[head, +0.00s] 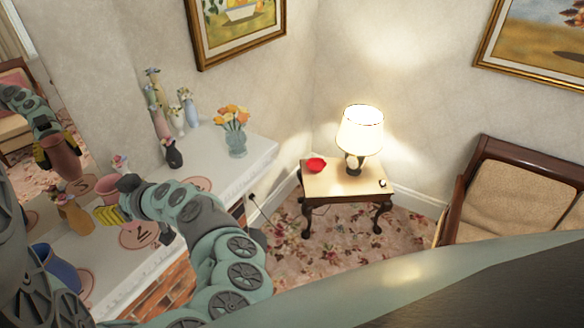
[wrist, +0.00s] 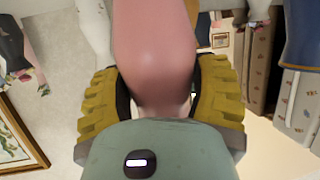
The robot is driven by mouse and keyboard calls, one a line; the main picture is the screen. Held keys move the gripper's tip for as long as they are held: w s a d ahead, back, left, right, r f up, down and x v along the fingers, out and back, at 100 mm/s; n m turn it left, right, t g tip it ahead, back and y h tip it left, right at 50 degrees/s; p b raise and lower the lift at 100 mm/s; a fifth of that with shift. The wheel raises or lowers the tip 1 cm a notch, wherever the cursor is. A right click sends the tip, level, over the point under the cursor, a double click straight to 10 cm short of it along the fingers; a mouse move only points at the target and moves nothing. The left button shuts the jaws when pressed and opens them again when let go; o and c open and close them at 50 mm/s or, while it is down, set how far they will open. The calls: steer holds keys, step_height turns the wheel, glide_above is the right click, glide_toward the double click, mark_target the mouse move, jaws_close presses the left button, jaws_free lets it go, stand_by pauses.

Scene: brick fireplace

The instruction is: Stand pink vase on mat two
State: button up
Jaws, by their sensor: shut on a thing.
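The pink vase (head: 105,188) is in my gripper (head: 109,214), whose yellow fingers close on it from the sides. In the wrist view the vase (wrist: 155,50) fills the space between both fingers (wrist: 160,100). In the head view the vase is held over the white mantel, just left of mat two (head: 138,233), a round pinkish mat marked 2. Part of this mat is hidden by my arm. I cannot tell how high the vase's base is above the mantel.
The mantel (head: 235,170) also bears a clear vase of orange flowers (head: 237,141), a dark vase (head: 173,155), several slim flower vases, an orange-brown vase (head: 76,214) and a blue vase (head: 60,271). Another round mat (head: 197,183) lies farther along. A mirror at left reflects my arm.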

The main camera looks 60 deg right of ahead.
steer(key=shift+d+f+p, duration=0.1)
steer(key=shift+f+p, duration=0.35)
steer(key=shift+f, duration=0.25)
steer(key=shift+d+f+p, duration=0.1)
steer(key=shift+d+p, duration=0.15)
steer(key=shift+p, duration=0.25)
steer(key=shift+s+f+p, duration=0.1)
steer(key=shift+f+p, duration=0.2)
steer(key=shift+a+f, duration=0.25)
steer(key=shift+f, duration=0.3)
steer(key=shift+f, duration=0.1)
steer(key=o, duration=1.3)
